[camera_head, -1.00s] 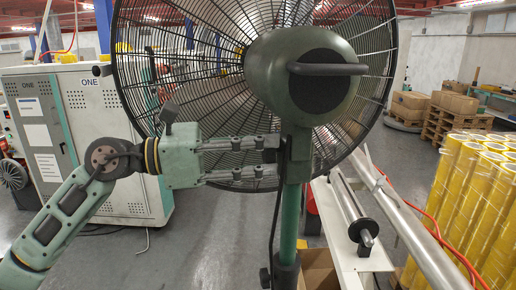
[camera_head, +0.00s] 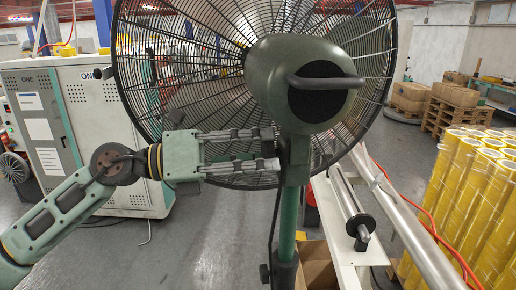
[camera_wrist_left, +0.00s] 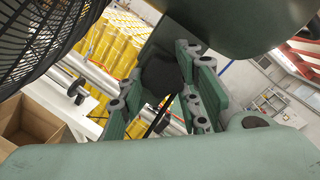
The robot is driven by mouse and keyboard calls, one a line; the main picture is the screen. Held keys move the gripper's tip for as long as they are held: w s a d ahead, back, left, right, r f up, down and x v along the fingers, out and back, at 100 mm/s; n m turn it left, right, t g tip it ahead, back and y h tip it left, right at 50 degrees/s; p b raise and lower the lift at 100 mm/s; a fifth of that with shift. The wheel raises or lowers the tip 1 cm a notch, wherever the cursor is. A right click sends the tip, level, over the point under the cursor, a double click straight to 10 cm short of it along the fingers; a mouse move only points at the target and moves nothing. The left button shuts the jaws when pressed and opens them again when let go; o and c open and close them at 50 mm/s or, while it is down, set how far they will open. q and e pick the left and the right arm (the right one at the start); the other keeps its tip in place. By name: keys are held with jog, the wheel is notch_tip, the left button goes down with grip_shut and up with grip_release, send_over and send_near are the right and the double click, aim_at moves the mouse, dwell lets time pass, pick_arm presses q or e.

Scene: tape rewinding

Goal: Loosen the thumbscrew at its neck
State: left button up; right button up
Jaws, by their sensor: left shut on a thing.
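The large fan (camera_head: 305,82) stands in the middle of the head view with its dark green motor housing facing me. Its green pole (camera_head: 289,215) runs down below the neck. My left gripper (camera_head: 277,152) reaches in from the left at the neck, fingers level. In the left wrist view, the black thumbscrew (camera_wrist_left: 160,74) sits between the green finger pads, just under the housing. The left gripper is shut on it. In the head view the fingertips hide most of the thumbscrew. My right gripper is in neither view.
A black cord hangs beside the pole. A white frame with a metal roller (camera_head: 348,205) stands close on the right, near yellow rolls (camera_head: 465,195). An open cardboard box (camera_head: 318,265) lies below.

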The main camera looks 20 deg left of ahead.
pick_arm(q)
jog(key=shift+a+r+n, duration=0.1)
jog(key=shift+n, duration=0.3)
jog(key=o, duration=1.1)
jog(key=shift+w, duration=0.1)
jog(key=v, duration=1.2)
jog(key=shift+f, duration=0.2)
